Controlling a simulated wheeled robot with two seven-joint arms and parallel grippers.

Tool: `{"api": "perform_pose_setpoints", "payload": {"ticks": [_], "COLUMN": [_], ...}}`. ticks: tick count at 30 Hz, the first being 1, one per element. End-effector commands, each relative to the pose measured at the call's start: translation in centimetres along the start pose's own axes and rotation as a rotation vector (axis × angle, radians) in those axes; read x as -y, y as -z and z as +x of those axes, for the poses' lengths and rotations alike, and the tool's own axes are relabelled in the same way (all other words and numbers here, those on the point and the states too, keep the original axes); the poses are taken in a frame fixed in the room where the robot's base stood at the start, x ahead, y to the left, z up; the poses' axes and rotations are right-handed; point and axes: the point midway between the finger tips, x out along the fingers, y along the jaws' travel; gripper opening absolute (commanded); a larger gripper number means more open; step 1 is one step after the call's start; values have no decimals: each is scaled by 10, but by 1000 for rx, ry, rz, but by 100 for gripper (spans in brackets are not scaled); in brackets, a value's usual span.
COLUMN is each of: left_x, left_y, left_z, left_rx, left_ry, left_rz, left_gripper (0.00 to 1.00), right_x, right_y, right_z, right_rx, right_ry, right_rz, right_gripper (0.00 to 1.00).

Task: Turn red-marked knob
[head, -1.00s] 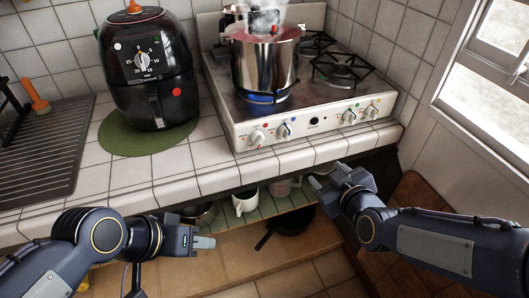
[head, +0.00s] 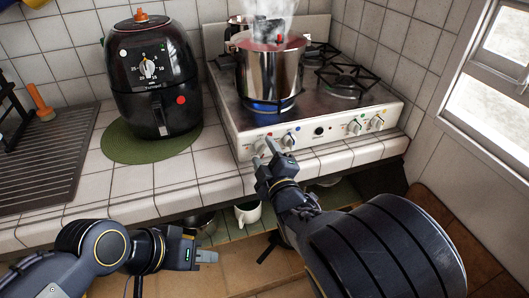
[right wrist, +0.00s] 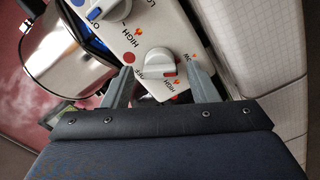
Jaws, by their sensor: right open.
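A steaming pot (head: 269,75) stands over a blue flame on the stove (head: 315,107). A black air fryer (head: 152,80) sits on a green mat (head: 120,147) to the left. The counter edge (head: 180,198) runs below, above a shelf holding a white cup (head: 247,212).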

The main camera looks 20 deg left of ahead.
Motion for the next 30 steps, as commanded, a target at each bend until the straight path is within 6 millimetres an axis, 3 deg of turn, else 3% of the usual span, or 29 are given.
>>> {"api": "perform_pose_setpoints", "payload": {"ticks": [9, 20, 30], "left_x": [0, 0, 4], "left_y": [0, 0, -4], "left_z": [0, 0, 8], "left_rx": [0, 0, 0], "left_ry": [0, 0, 0], "left_rz": [0, 0, 0], "left_gripper": [36, 36, 36], "right_x": [0, 0, 2], "right_y": [0, 0, -1], "right_z": [4, 4, 4], "right_rx": [0, 1, 0], "right_ry": [1, 1, -2], "right_rz": [2, 2, 59], "right_gripper": [53, 9, 9]}}
